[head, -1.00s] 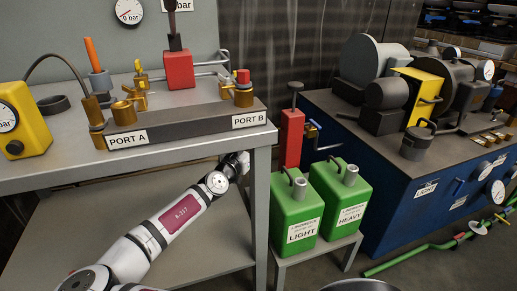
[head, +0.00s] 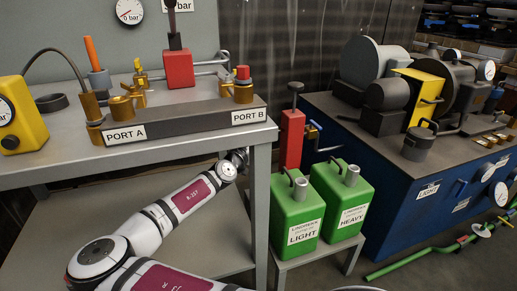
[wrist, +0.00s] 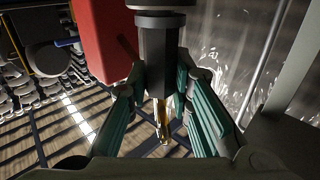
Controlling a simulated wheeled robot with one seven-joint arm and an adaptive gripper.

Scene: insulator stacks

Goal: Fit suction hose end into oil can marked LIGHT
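The green oil can marked LIGHT (head: 297,210) stands upright on a low grey stand, with a dark handle and a grey spout (head: 301,189) on top. In the wrist view, a dark upright fitting with a brass tip pointing down (wrist: 161,45) is between the teal-padded fingers of my gripper (wrist: 161,80); it may be the suction hose end, but I cannot be sure. The fingers flank it closely; whether they grip it is unclear. In the head view my gripper is hidden behind the bench's front leg. A red pump body (head: 292,140) stands behind the cans and also shows beside my gripper (wrist: 100,38).
A similar can marked HEAVY (head: 344,205) stands right beside LIGHT. The grey bench leg (head: 262,215) is between my arm and the cans. The bench (head: 60,155) overhangs my arm. A blue cabinet (head: 400,200) and a green pipe (head: 420,259) are at right.

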